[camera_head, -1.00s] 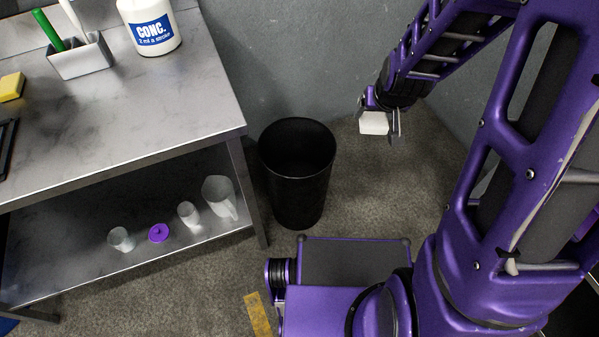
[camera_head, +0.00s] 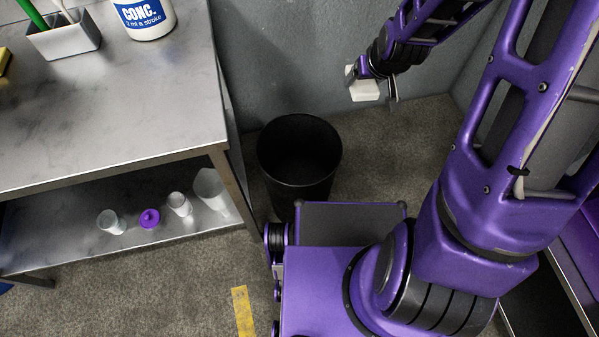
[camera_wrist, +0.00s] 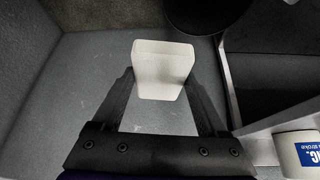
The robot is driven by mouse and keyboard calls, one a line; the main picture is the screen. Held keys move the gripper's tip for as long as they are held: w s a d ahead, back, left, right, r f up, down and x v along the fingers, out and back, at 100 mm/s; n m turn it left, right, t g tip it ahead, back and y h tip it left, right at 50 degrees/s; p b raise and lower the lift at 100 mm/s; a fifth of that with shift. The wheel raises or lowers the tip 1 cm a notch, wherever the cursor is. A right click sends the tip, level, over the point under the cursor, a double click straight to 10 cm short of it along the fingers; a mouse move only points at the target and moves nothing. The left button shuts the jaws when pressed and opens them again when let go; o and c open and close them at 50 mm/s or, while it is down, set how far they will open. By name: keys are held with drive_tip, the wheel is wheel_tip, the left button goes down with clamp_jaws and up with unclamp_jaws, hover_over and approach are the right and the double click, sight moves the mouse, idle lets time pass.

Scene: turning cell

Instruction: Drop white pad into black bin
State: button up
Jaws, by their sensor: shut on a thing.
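The white pad (camera_head: 364,90) is a small pale block held between the fingers of my gripper (camera_head: 372,88), up and to the right of the bin in the head view. In the wrist view the pad (camera_wrist: 162,70) sits between the two dark fingertips of my gripper (camera_wrist: 165,85). The black bin (camera_head: 300,185) stands upright on the floor, round and open at the top, and its inside looks dark. In the wrist view part of the bin (camera_wrist: 205,12) shows at the top edge, beyond the pad and a little right. The pad is apart from the bin.
A metal bench (camera_head: 120,120) stands left of the bin, with a white bottle (camera_head: 146,18) and a grey holder (camera_head: 66,40) on top. Its lower shelf (camera_head: 70,230) holds cups and a purple lid (camera_head: 150,218). A grey wall (camera_head: 290,60) is behind the bin.

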drive_tip(key=w+a+f+n+g+y+b, duration=0.1)
drive_tip(key=a+f+n+b, duration=0.1)
drive_tip(key=f, duration=0.7)
drive_tip(key=w+a+f+n+g+y+b, duration=0.1)
drive_tip(key=a+f+n, duration=0.3)
drive_tip(key=f, duration=0.6)
drive_tip(key=w+a+f+n+g+y+b, duration=0.1)
drive_tip(key=a+f+n+y+b, duration=0.1)
drive_tip(key=a+f, duration=0.4)
wheel_tip(320, 180, down, 4)
drive_tip(key=shift+w+a+r+n+b, duration=0.15)
drive_tip(key=shift+n+b, duration=0.3)
drive_tip(key=shift+n, duration=0.65)
drive_tip(key=o, duration=1.2)
drive_tip(key=p+v, duration=0.2)
drive_tip(key=v, duration=0.6)
drive_tip(key=p+v, duration=0.3)
drive_tip(key=v, duration=0.6)
drive_tip(key=shift+d, duration=0.3)
